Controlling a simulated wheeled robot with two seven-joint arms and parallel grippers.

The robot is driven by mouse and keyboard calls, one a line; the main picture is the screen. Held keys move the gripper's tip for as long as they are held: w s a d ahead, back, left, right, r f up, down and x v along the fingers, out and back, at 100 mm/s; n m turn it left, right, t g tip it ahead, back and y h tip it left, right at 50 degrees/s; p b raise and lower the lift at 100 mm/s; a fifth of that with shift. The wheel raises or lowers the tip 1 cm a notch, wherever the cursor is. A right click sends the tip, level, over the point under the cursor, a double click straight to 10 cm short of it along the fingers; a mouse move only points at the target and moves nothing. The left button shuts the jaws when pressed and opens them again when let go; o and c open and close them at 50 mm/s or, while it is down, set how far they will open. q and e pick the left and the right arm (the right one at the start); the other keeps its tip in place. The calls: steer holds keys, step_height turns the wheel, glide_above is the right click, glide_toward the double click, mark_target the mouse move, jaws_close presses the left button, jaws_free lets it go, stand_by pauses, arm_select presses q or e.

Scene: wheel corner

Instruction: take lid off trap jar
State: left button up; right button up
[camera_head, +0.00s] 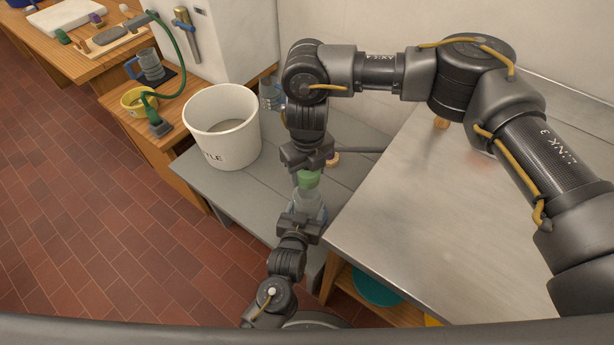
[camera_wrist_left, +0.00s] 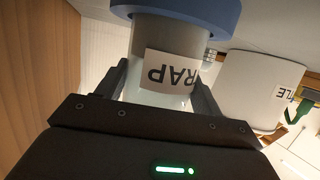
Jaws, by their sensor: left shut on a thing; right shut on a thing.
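The trap jar (camera_head: 308,204) is clear and bluish. In the left wrist view its side (camera_wrist_left: 168,45) shows a white label reading "RAP", upside down in the picture, and a blue band (camera_wrist_left: 190,14) at one end. My left gripper (camera_head: 304,221) is shut on the jar body, low in the head view. The green lid (camera_head: 308,180) is at the top of the jar. My right gripper (camera_head: 308,166) is shut on the lid from above and partly hides it. I cannot tell whether lid and jar still touch.
A white bucket (camera_head: 222,125) stands on the grey table (camera_head: 250,205), left of the grippers. A steel counter (camera_head: 430,220) lies to the right.

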arm_select(q)
steer(key=o, duration=2)
steer(key=shift+c, duration=0.2)
steer(key=v, duration=1.2)
steer(key=shift+p, duration=0.35)
